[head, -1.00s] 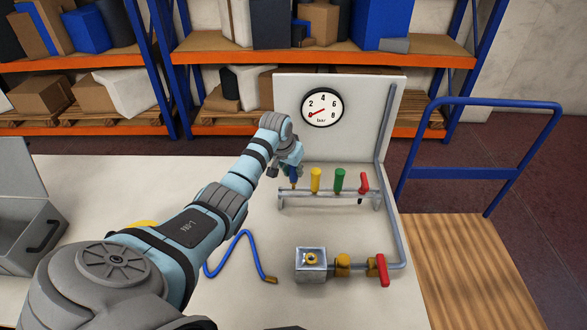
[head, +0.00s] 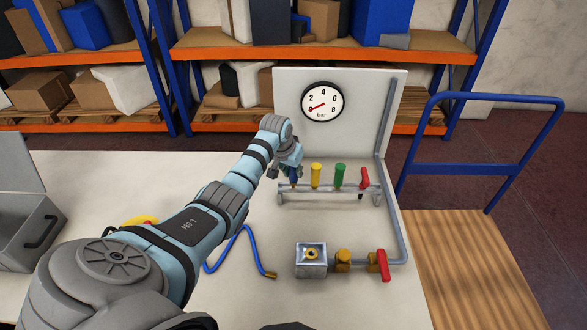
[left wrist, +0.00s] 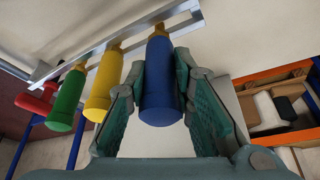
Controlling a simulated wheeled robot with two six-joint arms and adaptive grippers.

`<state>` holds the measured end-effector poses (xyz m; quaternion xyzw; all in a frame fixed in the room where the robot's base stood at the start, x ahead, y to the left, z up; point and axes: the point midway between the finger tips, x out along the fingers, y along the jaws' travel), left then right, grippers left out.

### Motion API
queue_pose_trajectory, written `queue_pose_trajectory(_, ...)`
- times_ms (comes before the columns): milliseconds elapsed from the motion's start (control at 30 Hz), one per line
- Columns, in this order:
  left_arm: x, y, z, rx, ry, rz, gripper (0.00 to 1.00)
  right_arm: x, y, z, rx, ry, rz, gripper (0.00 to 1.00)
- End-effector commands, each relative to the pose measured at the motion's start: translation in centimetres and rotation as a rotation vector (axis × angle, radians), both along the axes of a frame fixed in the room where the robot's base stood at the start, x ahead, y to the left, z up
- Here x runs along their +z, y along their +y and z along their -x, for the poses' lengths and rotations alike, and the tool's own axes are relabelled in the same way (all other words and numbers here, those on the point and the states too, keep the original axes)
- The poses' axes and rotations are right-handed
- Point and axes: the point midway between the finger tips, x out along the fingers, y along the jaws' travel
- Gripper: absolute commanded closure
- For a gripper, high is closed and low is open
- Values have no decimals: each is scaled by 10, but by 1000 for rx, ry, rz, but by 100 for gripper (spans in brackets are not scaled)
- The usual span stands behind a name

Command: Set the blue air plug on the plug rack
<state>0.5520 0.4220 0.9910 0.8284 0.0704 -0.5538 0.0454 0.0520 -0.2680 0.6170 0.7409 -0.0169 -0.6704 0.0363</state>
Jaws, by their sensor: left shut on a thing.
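The blue air plug (left wrist: 161,88) is between the two green fingers of my left gripper (left wrist: 163,95), which is shut on it. Its brass tip points at the bar of the plug rack (left wrist: 115,38); I cannot tell whether it is fully seated there. In the head view the blue plug (head: 294,181) stands upright at the left end of the rack (head: 325,188), partly hidden by the gripper (head: 291,171). The yellow plug (head: 316,175), green plug (head: 340,177) and red plug (head: 365,178) stand in a row to its right. My right gripper is out of view.
A gauge panel (head: 350,130) stands behind the rack. A metal block (head: 311,261) with a red-handled valve (head: 383,265) is in front. A blue hose (head: 233,238) lies left of it. A grey toolbox (head: 30,235) is at the left, and a wooden-decked trolley (head: 470,270) at the right.

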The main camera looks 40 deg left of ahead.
Motion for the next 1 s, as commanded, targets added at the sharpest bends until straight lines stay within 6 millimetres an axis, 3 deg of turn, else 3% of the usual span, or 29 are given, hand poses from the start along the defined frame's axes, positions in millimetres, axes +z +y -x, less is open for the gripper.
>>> queue_pose_trajectory(767, -14, 0, 0, 0, 0, 0, 100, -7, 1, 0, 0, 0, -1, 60)
queue_pose_trajectory(800, -13, 0, 0, 0, 0, 0, 75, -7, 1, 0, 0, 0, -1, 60)
queue_pose_trajectory(933, -13, 0, 0, 0, 0, 0, 55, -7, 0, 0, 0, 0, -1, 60)
queue_pose_trajectory(1000, -13, 0, 0, 0, 0, 0, 55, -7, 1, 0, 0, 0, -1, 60)
